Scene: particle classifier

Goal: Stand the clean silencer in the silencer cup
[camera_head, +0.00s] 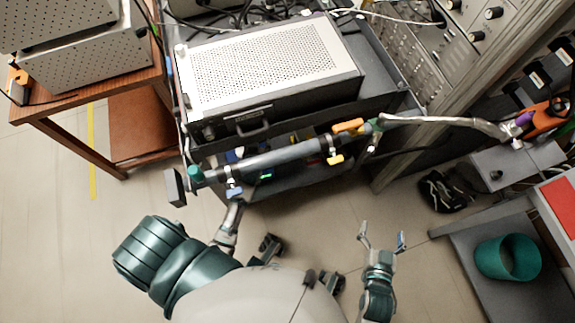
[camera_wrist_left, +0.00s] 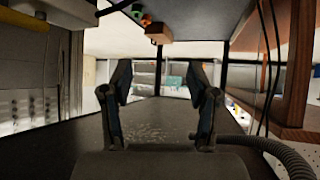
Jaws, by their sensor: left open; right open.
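I cannot clearly identify the clean silencer in either view. A teal, open-topped cup-shaped container (camera_head: 508,258) stands on a low dark shelf at the right in the head view; I cannot tell whether it is the silencer cup. My right gripper (camera_head: 382,236) is open and empty above the floor, left of that container and apart from it. My left arm reaches up to the cart front, where its gripper is mostly hidden in the head view. In the left wrist view, my left gripper (camera_wrist_left: 162,97) is open with nothing between its fingers.
A dark cart (camera_head: 385,85) carries a perforated white instrument (camera_head: 265,68). A grey tube (camera_head: 280,157) with coloured valves runs along its front, with a small dark block (camera_head: 175,187) near its left end. A wooden table (camera_head: 75,125) stands left.

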